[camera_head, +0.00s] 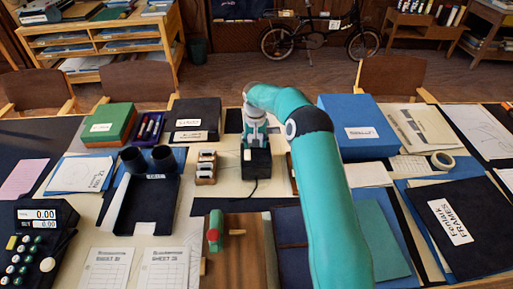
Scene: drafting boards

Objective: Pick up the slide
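My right arm, teal, reaches in from the lower right. Its grey gripper (255,145) points down right at a small black box (258,166) with a cord. The fingertips are small and partly merge with the box, so I cannot tell whether they are open or shut. A small pale piece (247,155) shows on the box beside the fingers; I cannot tell whether it is the slide or a label. A wooden holder (205,180) with pale, slide-like pieces stands just left of the box. My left gripper is not in view.
A green box (108,124), a dark box (195,120) and a blue box (358,125) stand along the back. A black tray (160,210) with two dark cylinders is at left. A wooden board with a red-and-green tool (214,232) lies in front.

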